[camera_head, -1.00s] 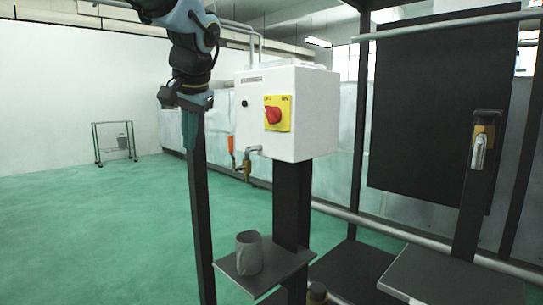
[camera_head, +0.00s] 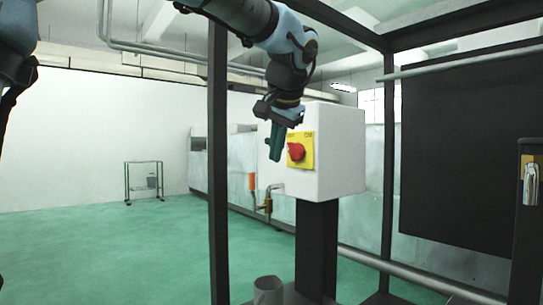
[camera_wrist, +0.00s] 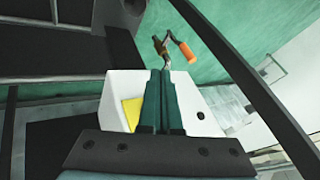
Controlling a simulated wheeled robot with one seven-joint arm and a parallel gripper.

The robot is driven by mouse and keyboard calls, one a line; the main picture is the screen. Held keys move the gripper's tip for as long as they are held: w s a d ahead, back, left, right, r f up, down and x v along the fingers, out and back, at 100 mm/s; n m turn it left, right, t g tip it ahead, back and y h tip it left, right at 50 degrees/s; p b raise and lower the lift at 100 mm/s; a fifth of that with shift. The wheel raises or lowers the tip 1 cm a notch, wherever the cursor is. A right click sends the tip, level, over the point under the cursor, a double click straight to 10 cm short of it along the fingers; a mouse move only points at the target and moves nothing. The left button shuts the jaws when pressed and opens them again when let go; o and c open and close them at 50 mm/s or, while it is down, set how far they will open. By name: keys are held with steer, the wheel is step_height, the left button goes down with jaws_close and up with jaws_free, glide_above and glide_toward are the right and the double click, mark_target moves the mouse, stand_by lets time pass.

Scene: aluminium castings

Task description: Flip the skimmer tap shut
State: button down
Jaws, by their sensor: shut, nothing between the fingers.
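The skimmer tap is a small brass valve (camera_head: 267,203) on a pipe, low behind the left side of the white box. Its orange handle (camera_head: 252,182) stands roughly upright, left of the pipe. In the wrist view the brass tap (camera_wrist: 160,46) and orange handle (camera_wrist: 184,52) lie beyond the fingertips, past the box's edge. My gripper (camera_head: 276,158) has teal fingers pressed together, pointing down before the box's left part, above and apart from the tap. The shut fingers also show in the wrist view (camera_wrist: 162,74).
The white box (camera_head: 340,150) carries a red knob (camera_head: 296,152) on a yellow plate, close right of my fingers. A dark upright post (camera_head: 218,170) stands left. Green floor lies open at left.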

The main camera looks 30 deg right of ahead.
glide_toward(253, 192)
steer(key=s+d+f, duration=0.1)
steer(key=d+f, duration=0.2)
steer(key=shift+w+a+f+p, duration=0.1)
steer(key=shift+w+a+p, duration=0.1)
steer(key=shift+w, duration=0.45)
steer(key=shift+w+a+p, duration=0.1)
steer(key=shift+w+p, duration=0.15)
steer(key=shift+w, duration=0.45)
steer(key=shift+w+a+f+p, duration=0.1)
steer(key=shift+w+a+p, duration=0.1)
steer(key=shift+w, duration=0.45)
steer(key=shift+r, duration=0.2)
